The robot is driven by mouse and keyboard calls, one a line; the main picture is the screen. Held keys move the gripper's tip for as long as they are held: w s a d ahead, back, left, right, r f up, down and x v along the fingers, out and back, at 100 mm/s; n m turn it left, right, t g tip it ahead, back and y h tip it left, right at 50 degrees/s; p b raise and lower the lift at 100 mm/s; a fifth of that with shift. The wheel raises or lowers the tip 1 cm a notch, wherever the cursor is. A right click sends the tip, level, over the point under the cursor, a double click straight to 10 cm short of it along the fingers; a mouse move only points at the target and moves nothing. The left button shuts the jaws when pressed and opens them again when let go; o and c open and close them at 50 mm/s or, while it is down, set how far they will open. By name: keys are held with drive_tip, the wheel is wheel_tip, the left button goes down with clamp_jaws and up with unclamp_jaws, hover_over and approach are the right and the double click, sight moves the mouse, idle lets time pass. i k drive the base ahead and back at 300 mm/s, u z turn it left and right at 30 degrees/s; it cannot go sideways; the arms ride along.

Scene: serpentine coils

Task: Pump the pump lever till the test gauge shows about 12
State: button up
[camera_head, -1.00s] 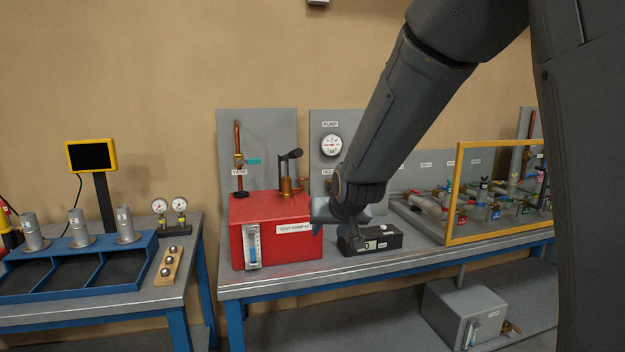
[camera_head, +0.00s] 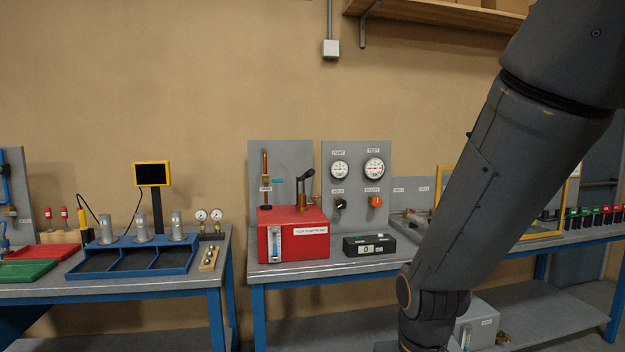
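The pump lever (camera_head: 308,174) is a dark handle on a copper-coloured fitting on top of the red test pump box (camera_head: 290,236). It leans up at the back right of the box. The test gauge (camera_head: 374,168) is a white round dial on the grey panel, right of the pump gauge (camera_head: 339,170). Its needle is too small to read. My gripper is out of view below the bottom edge. Only my arm shows, at the right, well apart from the lever.
A black box with a display reading 0 (camera_head: 368,246) stands right of the pump. A black knob (camera_head: 340,204) and an orange knob (camera_head: 375,201) sit under the gauges. A yellow-framed unit (camera_head: 462,188) is partly behind my arm. A blue rack (camera_head: 130,262) stands on the left bench.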

sight(311, 172)
drive_tip(key=z, duration=0.1)
drive_tip(key=k, duration=0.35)
drive_tip(key=u, duration=0.55)
drive_tip(key=i, duration=1.25)
drive_tip(key=z, duration=0.65)
